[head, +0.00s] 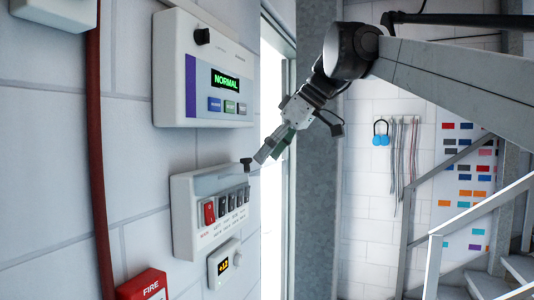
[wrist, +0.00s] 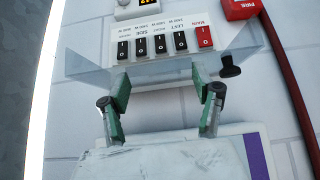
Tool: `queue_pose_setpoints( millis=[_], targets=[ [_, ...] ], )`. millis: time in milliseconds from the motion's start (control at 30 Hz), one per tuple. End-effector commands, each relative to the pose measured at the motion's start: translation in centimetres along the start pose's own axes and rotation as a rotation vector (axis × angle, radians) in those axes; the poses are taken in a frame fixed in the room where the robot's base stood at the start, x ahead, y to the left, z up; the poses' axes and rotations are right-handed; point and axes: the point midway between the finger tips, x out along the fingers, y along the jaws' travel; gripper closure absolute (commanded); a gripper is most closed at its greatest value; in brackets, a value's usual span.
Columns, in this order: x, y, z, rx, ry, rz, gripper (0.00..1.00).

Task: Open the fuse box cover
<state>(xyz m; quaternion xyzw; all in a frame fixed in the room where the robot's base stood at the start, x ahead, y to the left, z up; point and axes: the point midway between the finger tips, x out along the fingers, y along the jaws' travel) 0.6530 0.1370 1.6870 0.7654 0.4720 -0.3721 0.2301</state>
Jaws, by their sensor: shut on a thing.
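The white fuse box (head: 182,222) is on the wall, with a red MAIN switch and several black switches in a row. Its clear cover (head: 215,180) is raised and stands out from the wall above the switches; it also shows in the wrist view (wrist: 88,68). A black knob (head: 246,163) sits at the cover's outer edge, and in the wrist view (wrist: 230,68) it is just right of the right finger. My gripper (head: 262,153) is at that edge, its green-padded fingers apart, fingertips at the cover (wrist: 162,85). The exact contact is hard to see.
A control panel (head: 172,70) reading NORMAL is above the fuse box. A small display unit (head: 224,263) and a red fire box (head: 143,287) are below. A red pipe (head: 95,130) runs at left. A door frame (head: 285,190) and metal stairs (head: 465,215) are at right.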

Motion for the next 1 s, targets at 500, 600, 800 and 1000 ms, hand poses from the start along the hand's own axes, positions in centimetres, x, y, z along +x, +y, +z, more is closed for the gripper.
queue_pose_setpoints(
  millis=[500,600,800,1000],
  targets=[
    [0.1,0.0,0.0,-0.001,0.000,-0.002,0.17],
    [0.1,0.0,0.0,-0.001,0.000,-0.002,0.17],
    [-0.8,0.0,0.0,0.001,0.000,-0.001,0.17],
    [-4.3,0.0,0.1,0.002,0.000,-0.001,0.17]
  ],
)
